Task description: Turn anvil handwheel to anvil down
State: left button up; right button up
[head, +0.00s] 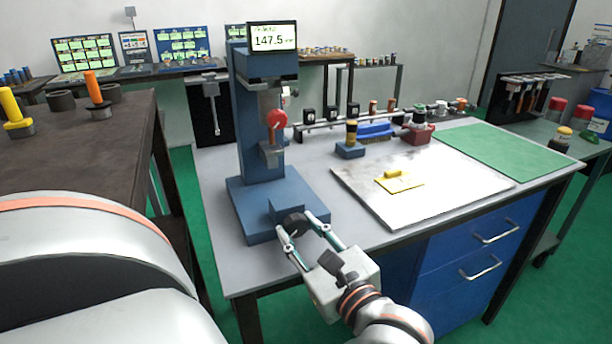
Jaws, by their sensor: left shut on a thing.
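The blue bench tester (256,115) stands on the left of the grey workbench, its display (273,37) reading 147.5. The dark round handwheel (294,222) sits at the front of its base. My left gripper (302,228) is at this wheel, with one finger on each side, shut on it. The fingers hide part of the wheel and its contact points. A grey metal block, apparently the anvil (271,155), is on the front of the column below a red round part (277,119). My right gripper is not in view.
A white board (440,211) with a yellow pad (400,182) lies right of the tester. A blue block with a black-and-yellow piece (350,149) stands behind it. A green mat (505,150) covers the bench's right. A dark table (95,150) stands at left.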

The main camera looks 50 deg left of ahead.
pick_arm(q)
jog(key=shift+f+n+b, duration=0.2)
jog(key=shift+n+b, duration=0.15)
jog(key=shift+n, duration=0.35)
jog(key=shift+n+b, duration=0.3)
jog(key=shift+n, duration=0.1)
jog(key=shift+r+n, duration=0.2)
jog(key=shift+n, duration=0.2)
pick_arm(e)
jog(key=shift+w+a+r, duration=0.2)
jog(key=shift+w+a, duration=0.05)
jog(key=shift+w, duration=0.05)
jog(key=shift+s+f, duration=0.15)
pick_arm(q)
jog(key=o, duration=1.1)
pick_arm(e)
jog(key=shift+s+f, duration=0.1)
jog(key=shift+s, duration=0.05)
